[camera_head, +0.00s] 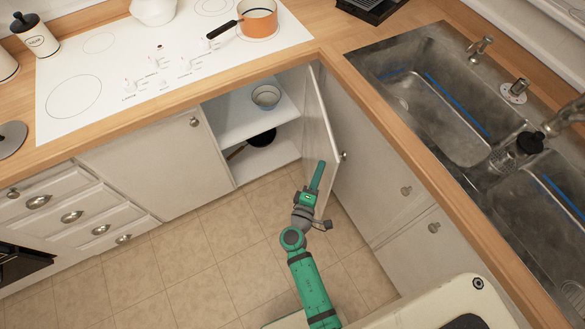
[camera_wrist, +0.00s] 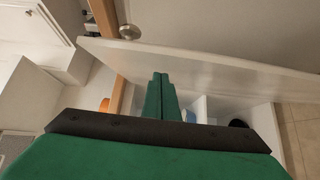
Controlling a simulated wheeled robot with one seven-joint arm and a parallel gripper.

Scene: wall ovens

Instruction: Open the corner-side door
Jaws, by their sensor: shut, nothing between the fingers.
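The corner-side door (camera_head: 319,138) is a white cabinet door with a round metal knob (camera_head: 343,156). In the head view it stands swung open at the counter's inner corner. The cabinet interior (camera_head: 258,125) shows to its left. My gripper (camera_head: 319,170) is shut and empty, on the inner side of the door near its lower half. In the wrist view the shut green fingers (camera_wrist: 160,82) point up towards the door panel (camera_wrist: 200,68), with the knob (camera_wrist: 130,32) beyond its edge. I cannot tell whether the fingertips touch the panel.
The cabinet holds a bowl (camera_head: 266,96) on the upper shelf and a dark pan (camera_head: 261,138) below. A closed cabinet door (camera_head: 160,160) is to the left. The sink (camera_head: 450,110) and more closed cabinets (camera_head: 385,190) are to the right. The tiled floor (camera_head: 190,260) is clear.

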